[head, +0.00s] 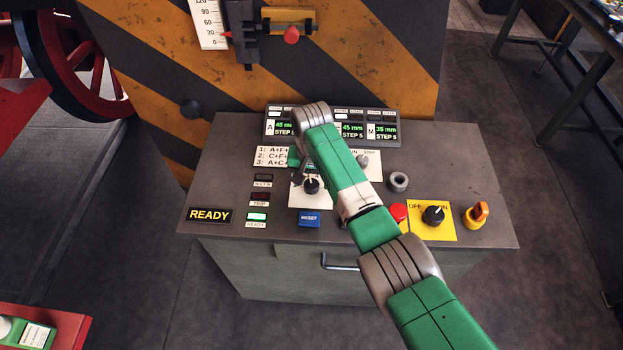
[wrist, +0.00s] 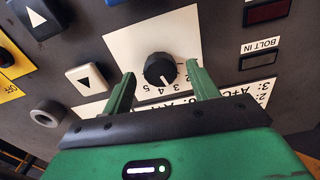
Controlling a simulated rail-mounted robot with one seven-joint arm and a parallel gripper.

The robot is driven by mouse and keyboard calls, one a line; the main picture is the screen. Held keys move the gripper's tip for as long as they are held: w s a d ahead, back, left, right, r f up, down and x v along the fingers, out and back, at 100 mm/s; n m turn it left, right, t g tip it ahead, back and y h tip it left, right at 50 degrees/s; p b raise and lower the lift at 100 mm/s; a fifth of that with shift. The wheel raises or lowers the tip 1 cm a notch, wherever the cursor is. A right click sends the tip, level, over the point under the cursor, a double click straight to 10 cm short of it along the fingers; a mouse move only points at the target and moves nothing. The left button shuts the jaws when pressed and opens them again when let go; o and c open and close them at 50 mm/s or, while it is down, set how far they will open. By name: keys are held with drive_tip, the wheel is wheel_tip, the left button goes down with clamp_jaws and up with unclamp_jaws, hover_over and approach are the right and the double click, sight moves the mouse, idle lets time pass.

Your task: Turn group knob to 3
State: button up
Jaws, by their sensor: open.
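The group knob (head: 311,186) is a black round knob on a white plate on the sloped console top, left of my arm. In the wrist view the knob (wrist: 160,70) sits on its white label (wrist: 188,27), with a numbered scale including 3, 4 and 5 on the side toward my gripper. A pale pointer mark shows on the knob; the number it points to is hard to tell. My gripper (wrist: 163,85) is open, its two green fingers on either side of the knob with gaps, not visibly touching it. In the head view my gripper (head: 298,162) is partly hidden by my wrist.
Near the knob are a blue RESET button (head: 309,219), red button (head: 398,212), black OFF/ON switch (head: 434,215) and yellow-orange knob (head: 477,214). Displays (head: 370,130) line the back.

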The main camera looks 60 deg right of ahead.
sight(312, 184)
wheel_tip(312, 184, up, 7)
drive_tip(key=shift+r+p, duration=0.2)
drive_tip(key=shift+p, duration=0.5)
